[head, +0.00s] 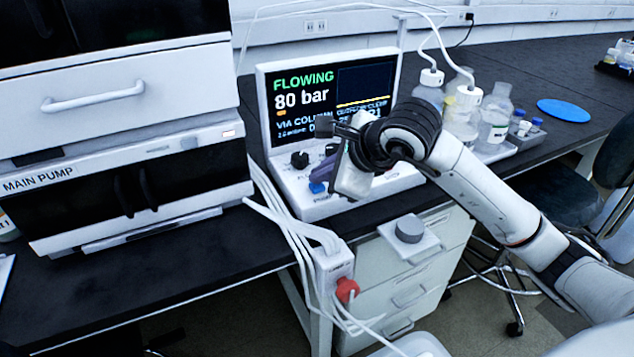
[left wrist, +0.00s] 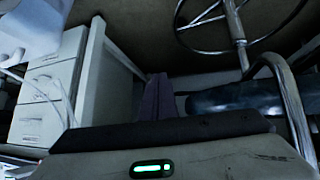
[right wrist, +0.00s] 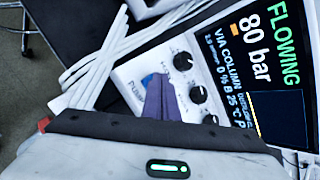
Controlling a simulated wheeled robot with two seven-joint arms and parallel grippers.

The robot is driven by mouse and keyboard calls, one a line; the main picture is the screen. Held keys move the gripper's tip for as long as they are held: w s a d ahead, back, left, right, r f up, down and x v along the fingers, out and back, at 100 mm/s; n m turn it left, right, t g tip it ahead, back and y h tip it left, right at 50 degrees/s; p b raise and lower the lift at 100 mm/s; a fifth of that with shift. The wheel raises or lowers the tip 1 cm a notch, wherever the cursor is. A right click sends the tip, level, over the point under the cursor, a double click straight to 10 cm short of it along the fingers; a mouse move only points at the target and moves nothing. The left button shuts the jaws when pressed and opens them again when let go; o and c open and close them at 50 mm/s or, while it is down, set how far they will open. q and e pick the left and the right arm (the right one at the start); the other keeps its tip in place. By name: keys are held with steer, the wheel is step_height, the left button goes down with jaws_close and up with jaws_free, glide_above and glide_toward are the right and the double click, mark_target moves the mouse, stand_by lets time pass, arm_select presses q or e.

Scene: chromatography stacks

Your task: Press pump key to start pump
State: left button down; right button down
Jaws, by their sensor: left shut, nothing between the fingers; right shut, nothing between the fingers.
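The control console (head: 300,207) stands on the dark bench, with its screen (head: 325,95) reading "FLOWING", "80 bar" and "VIA COLUMN". The blue pump key (head: 317,187) is at the panel's left front; in the right wrist view the blue key (right wrist: 149,79) shows beside the printed word "PUMP", partly hidden by my fingers. My right gripper (head: 322,172) is shut and empty, its purple fingertips at the key; I cannot tell whether they touch it. In the left wrist view my left gripper (left wrist: 158,95) is shut and empty, pointing toward the floor, away from the console.
Black knobs (right wrist: 184,60) sit close beside my right fingers. Bottles (head: 462,115) with tubing stand in a tray right of the console. The main pump unit (head: 120,185) is at the left. A box with a red knob (head: 347,290) and white cables are at the bench's front edge.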

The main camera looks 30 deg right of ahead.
mark_target(321, 193)
steer(key=shift+r, duration=0.55)
step_height(321, 193, up, 5)
steer(key=p, duration=0.3)
steer(key=shift+p, duration=0.4)
stand_by(0.5)
